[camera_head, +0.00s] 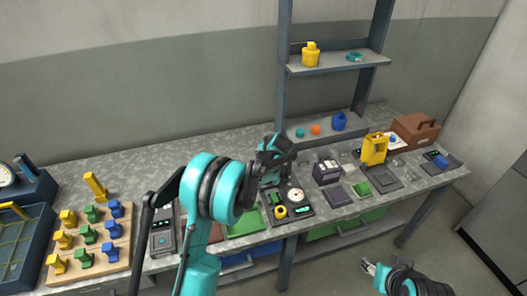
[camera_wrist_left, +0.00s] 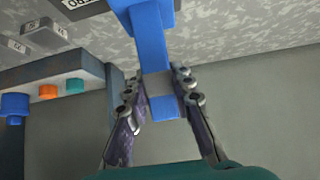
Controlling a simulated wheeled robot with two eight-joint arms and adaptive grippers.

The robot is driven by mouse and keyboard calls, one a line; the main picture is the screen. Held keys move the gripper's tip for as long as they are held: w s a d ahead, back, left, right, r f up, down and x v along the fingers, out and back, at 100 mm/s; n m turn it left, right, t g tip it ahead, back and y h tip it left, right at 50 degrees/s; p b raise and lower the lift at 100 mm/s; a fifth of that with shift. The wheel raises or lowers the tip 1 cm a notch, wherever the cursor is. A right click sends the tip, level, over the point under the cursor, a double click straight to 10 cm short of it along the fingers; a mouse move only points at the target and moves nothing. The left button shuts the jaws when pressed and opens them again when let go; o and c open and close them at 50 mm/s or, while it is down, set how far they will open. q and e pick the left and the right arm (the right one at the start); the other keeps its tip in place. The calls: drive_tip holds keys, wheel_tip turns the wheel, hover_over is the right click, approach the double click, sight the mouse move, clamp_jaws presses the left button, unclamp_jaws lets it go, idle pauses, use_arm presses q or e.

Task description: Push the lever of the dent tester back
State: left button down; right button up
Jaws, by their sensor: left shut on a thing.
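My left gripper (camera_head: 283,156) is over the middle of the bench in the head view. In the left wrist view its two fingers (camera_wrist_left: 157,88) are shut on a blue lever (camera_wrist_left: 150,45), one finger on each side. The lever comes down from a blue block at the top edge of that view. The dent tester is mostly hidden behind my left gripper and arm in the head view. The lever cannot be made out there. My right gripper (camera_head: 369,267) is low at the right, in front of the bench and away from the tester; its finger opening is too small to judge.
A black tray with a round dial (camera_head: 297,195) is just right of my left gripper. A dark box (camera_head: 326,172) and a yellow device (camera_head: 374,149) stand farther right. A wooden board (camera_head: 88,262) with coloured pieces is at left. A shelf post (camera_head: 284,80) rises behind.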

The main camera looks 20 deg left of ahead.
use_arm(q)
drive_tip(key=c, duration=1.3)
unclamp_jaws()
drive_tip(key=shift+w+f, duration=0.1)
drive_tip(key=v, duration=1.2)
drive_tip(key=s+a+r+m+h, duration=0.1)
drive_tip(key=s+r+m, duration=0.1)
drive_tip(key=s, duration=0.6)
drive_tip(key=s+r+m+h, duration=0.1)
drive_tip(key=s+r, duration=0.2)
drive_tip(key=s, duration=0.6)
drive_tip(key=s+f+m+h, duration=0.1)
drive_tip(key=s, duration=0.5)
drive_tip(key=s+d+f+m+h, duration=0.1)
drive_tip(key=s+f, duration=0.1)
drive_tip(key=s, duration=0.3)
drive_tip(key=s+d+f+m+h+b, duration=0.1)
drive_tip(key=s+f, duration=0.1)
drive_tip(key=s, duration=0.4)
drive_tip(key=shift+s+d+m, duration=0.15)
drive_tip(key=shift+s+m, duration=0.15)
drive_tip(key=shift+m, duration=0.1)
